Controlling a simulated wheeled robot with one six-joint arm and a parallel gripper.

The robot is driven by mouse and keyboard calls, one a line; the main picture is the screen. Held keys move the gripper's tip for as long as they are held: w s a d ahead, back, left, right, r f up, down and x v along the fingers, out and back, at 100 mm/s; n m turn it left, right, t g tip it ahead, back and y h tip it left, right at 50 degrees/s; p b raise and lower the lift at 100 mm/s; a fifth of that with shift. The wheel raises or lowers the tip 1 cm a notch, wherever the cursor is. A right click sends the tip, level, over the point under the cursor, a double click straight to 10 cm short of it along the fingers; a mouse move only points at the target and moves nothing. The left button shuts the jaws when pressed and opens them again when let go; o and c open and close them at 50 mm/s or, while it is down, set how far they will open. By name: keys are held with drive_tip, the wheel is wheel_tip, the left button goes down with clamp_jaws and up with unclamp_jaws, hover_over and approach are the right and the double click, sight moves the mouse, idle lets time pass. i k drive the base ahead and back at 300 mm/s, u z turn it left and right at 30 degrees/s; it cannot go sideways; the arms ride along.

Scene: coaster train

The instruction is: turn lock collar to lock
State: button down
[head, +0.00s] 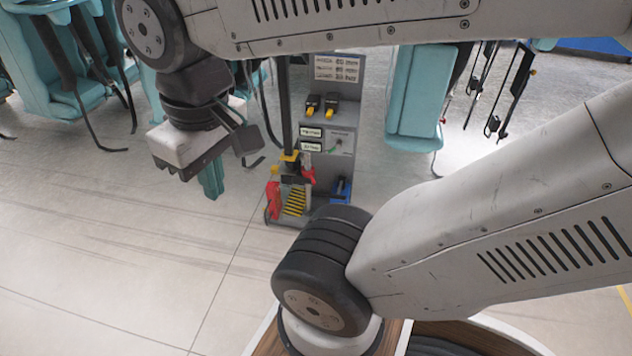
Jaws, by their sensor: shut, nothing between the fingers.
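My gripper (200,160) hangs at the upper left, a pale block with dark parts. It is shut and appears empty; its fingertips are hard to make out. It is in the air, left of a grey equipment stand (345,125) in the picture. The stand carries red clamp-like parts (308,176), a red piece (273,198) at its lower left and a yellow part (290,158) on a dark upright post. I cannot tell which part, if any, is the lock collar, or how it is turned.
Teal seats with dark restraints stand at the upper left (38,80) and right of the stand (412,95). Black-and-yellow items (330,105) sit on the stand, with a blue bin (341,190) low on it. Pale floor (110,250) is clear at the lower left.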

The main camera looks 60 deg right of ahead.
sight(309, 174)
drive_tip(key=z, duration=0.6)
drive_tip(key=i, duration=0.65)
drive_tip(key=z, duration=0.75)
drive_tip(key=i, duration=0.45)
